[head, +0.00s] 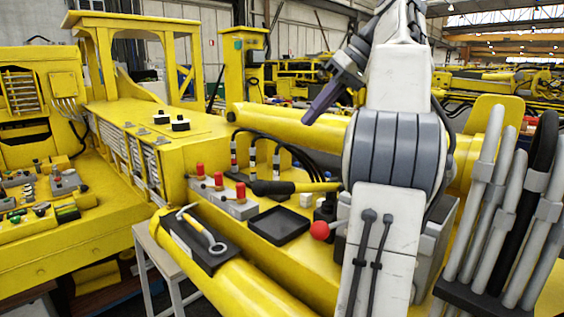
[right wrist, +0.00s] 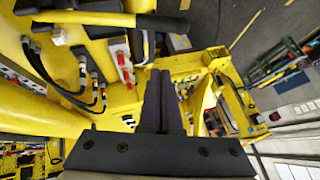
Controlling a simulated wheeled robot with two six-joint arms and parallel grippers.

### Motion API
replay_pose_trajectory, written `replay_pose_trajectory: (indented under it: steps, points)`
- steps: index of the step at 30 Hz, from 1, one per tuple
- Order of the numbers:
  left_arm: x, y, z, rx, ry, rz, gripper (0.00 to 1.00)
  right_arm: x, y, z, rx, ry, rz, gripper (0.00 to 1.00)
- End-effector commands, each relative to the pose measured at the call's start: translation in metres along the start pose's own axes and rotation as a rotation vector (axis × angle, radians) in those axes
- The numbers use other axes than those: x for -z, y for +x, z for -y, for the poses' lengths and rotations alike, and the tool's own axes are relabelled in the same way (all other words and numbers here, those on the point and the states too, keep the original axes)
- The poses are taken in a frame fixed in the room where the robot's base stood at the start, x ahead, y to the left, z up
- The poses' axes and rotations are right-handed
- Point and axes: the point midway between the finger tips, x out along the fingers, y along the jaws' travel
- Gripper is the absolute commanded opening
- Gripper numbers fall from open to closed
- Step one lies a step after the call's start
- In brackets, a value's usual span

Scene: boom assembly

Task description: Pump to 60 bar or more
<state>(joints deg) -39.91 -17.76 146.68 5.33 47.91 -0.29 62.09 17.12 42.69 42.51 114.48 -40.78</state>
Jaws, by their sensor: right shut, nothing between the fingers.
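A lever with a black grip and yellow bar (head: 312,187) lies roughly level above the yellow bench, beside the hose fittings. It looks like the pump handle, and it also shows along the top of the right wrist view (right wrist: 85,18). No readable pressure gauge shows. My right gripper (head: 318,106) is raised above and behind the lever, apart from it. Its dark fingers also show in the right wrist view (right wrist: 160,84), shut and empty. The lever's right end and base are partly hidden by dark parts and my right arm. My left gripper is not in view.
A grey block with red-topped levers (head: 219,187) and a black tray (head: 279,225) sit near the lever. A hammer and wrench lie on a dark mat (head: 198,240). A red knob (head: 319,230) is near my arm. A thick yellow cylinder (head: 290,128) runs behind.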

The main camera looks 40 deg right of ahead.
Motion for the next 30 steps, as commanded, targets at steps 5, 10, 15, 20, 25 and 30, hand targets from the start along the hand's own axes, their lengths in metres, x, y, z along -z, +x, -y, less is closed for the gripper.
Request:
replay_pose_trajectory:
  steps: [5,10,15,20,25,30]
  points:
    - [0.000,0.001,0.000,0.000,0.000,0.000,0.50,0.000,0.001,0.000,0.000,0.001,0.001,0.00]
    - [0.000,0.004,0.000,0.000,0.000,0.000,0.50,0.000,0.008,0.000,0.001,0.001,0.001,0.00]
    - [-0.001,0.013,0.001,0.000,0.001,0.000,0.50,-0.002,0.033,0.001,0.003,0.000,0.003,0.00]
    - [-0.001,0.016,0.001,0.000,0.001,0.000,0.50,-0.001,0.062,0.001,0.003,0.001,0.004,0.00]
    - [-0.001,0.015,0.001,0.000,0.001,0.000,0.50,0.000,0.093,0.002,0.004,0.002,0.005,0.00]
    - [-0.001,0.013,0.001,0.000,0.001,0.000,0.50,-0.011,0.111,0.001,0.000,0.003,0.002,0.00]
